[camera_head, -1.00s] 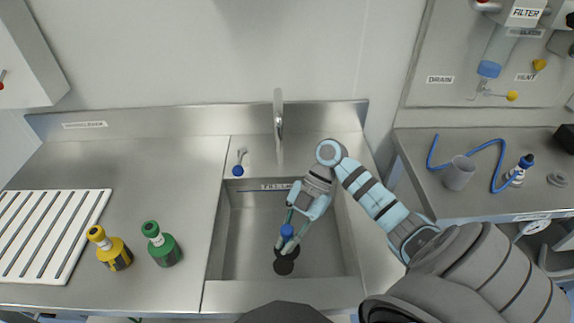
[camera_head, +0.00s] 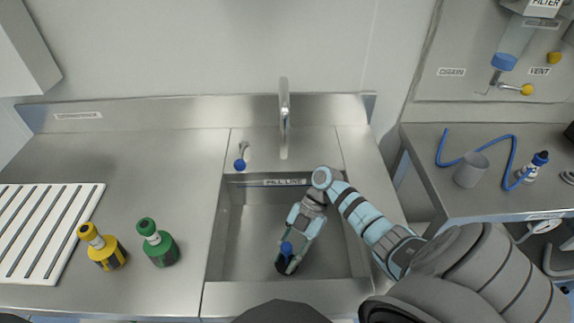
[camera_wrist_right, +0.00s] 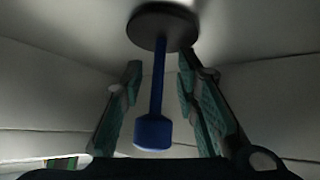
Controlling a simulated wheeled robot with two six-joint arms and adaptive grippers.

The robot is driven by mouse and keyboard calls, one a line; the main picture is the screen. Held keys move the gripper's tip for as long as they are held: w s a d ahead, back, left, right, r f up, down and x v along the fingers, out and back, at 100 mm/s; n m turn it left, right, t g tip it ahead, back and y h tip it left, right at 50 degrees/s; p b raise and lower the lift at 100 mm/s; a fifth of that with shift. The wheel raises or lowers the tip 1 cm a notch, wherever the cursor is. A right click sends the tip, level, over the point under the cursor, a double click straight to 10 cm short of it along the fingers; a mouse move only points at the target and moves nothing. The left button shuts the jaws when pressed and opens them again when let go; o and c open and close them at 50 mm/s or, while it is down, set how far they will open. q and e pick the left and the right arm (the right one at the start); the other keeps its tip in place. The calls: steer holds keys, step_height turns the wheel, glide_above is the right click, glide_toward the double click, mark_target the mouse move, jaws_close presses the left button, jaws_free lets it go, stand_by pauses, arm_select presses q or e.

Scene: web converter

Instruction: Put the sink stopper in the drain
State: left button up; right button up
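The sink stopper, with a blue knob (camera_head: 286,248), a thin stem and a round dark disc, stands low in the steel sink (camera_head: 245,235), at the front of the basin. In the right wrist view its dark disc (camera_wrist_right: 161,27) is beyond my fingers, and its blue knob (camera_wrist_right: 153,132) is nearer the camera. My right gripper (camera_wrist_right: 160,62) is open, with one finger on each side of the stem and visible gaps to both. In the head view the right gripper (camera_head: 287,256) reaches down around the stopper. The drain is hidden under the disc; I cannot tell how deeply it is seated. My left gripper is not in view.
The faucet (camera_head: 284,120) and a small blue-tipped lever (camera_head: 240,162) stand behind the sink. Yellow (camera_head: 103,248) and green (camera_head: 157,243) bottles stand left, beside a white rack (camera_head: 40,232). A cup (camera_head: 471,170) and blue tubing are on the right bench. The sink walls surround my gripper.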

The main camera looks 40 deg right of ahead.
steer(key=shift+r, duration=0.1)
steer(key=shift+d+r, duration=0.15)
steer(key=shift+r, duration=0.05)
steer(key=v, duration=1.1)
steer(key=shift+d+r+b, duration=0.2)
steer(key=shift+r+b, duration=0.05)
steer(key=shift+b, duration=0.05)
steer(key=shift+w, duration=0.1)
